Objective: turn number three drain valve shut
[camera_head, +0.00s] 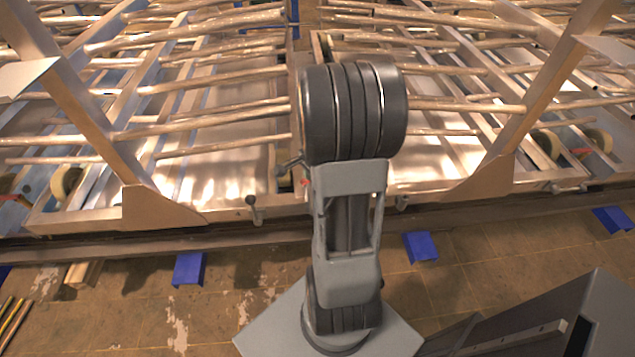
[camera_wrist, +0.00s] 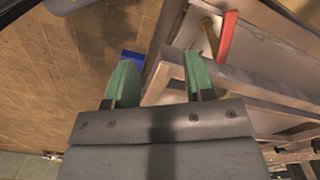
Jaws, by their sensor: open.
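My gripper (camera_wrist: 160,66) shows in the wrist view with its two green fingers apart and nothing between them. A red handle (camera_wrist: 227,36), perhaps a valve lever, stands beyond and to the right of the right finger, apart from it. It is beside a brass-coloured rod on the metal frame. No valve numbers are readable, so I cannot tell which is number three. My gripper is hidden in the head view.
A large metal frame with many pipes (camera_head: 215,80) fills the back. Slanted beams (camera_head: 85,100) rise at left and right. Blue blocks (camera_head: 188,268) stand under its front rail. The tiled floor (camera_head: 100,315) is mostly clear at the front left.

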